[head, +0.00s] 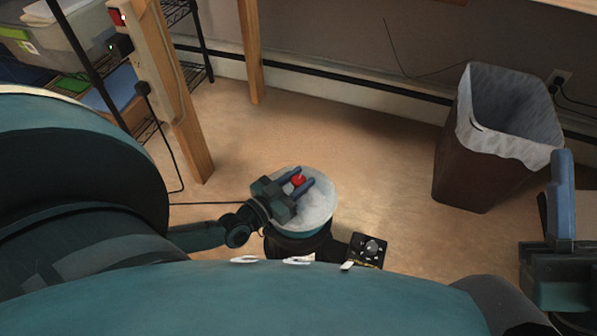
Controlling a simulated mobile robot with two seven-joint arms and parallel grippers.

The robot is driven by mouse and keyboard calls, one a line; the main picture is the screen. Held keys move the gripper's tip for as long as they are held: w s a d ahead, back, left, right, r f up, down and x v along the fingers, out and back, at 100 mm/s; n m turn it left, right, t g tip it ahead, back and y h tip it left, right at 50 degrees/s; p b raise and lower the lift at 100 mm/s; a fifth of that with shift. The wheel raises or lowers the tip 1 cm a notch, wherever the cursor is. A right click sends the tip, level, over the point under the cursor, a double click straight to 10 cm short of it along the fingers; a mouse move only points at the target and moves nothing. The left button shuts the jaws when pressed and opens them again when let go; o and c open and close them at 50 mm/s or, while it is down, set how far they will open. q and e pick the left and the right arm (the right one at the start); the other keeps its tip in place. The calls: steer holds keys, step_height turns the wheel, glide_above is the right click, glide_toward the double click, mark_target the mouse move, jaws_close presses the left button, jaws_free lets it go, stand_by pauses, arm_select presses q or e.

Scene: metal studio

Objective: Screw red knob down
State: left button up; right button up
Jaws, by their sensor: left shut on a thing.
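The small red knob (298,180) shows over a round, pale, speckled surface (320,208) in the lower middle of the head view. My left gripper (301,183) reaches over this surface from the left. Its two blue fingers lie on either side of the knob, and it is shut on the knob. The fingers and the gripper body hide what is under the knob, so I cannot tell how it sits. My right gripper (556,205) is at the right edge, away from the knob and partly cut off. I cannot tell its opening.
A brown bin (465,165) with a white liner stands at the right by the wall. A wooden post (172,100) and a wire shelf with a grey tub (60,45) are at the upper left. The tan floor (375,150) between is clear.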

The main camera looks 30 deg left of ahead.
arm_select(q)
steer(key=shift+c, duration=0.6)
steer(key=shift+m+h, duration=0.3)
steer(key=shift+h, duration=0.1)
steer(key=shift+m+g+h, duration=0.4)
steer(key=shift+m+h, duration=0.2)
steer(key=shift+h, duration=0.2)
steer(key=m+g+h, duration=0.1)
steer(key=m+h, duration=0.1)
steer(key=h, duration=0.1)
steer(key=m+g+h, duration=0.2)
steer(key=shift+w+a+g+h, duration=0.1)
steer(key=shift+g+h, duration=0.2)
steer(key=shift+h, duration=0.1)
steer(key=m+g+h, duration=0.2)
steer(key=g, duration=0.1)
steer(key=m+g+h, duration=0.2)
steer(key=m+g, duration=0.1)
steer(key=shift+g, duration=0.4)
steer(key=shift+m+g+h, duration=0.6)
steer(key=shift+m+g, duration=0.8)
steer(key=shift+g, duration=0.4)
arm_select(e)
steer(key=shift+s+r+n+y, duration=0.1)
steer(key=shift+r+n+y, duration=0.1)
steer(key=shift+n+y, duration=0.15)
arm_select(q)
steer(key=shift+m+g, duration=0.3)
steer(key=shift+g, duration=0.2)
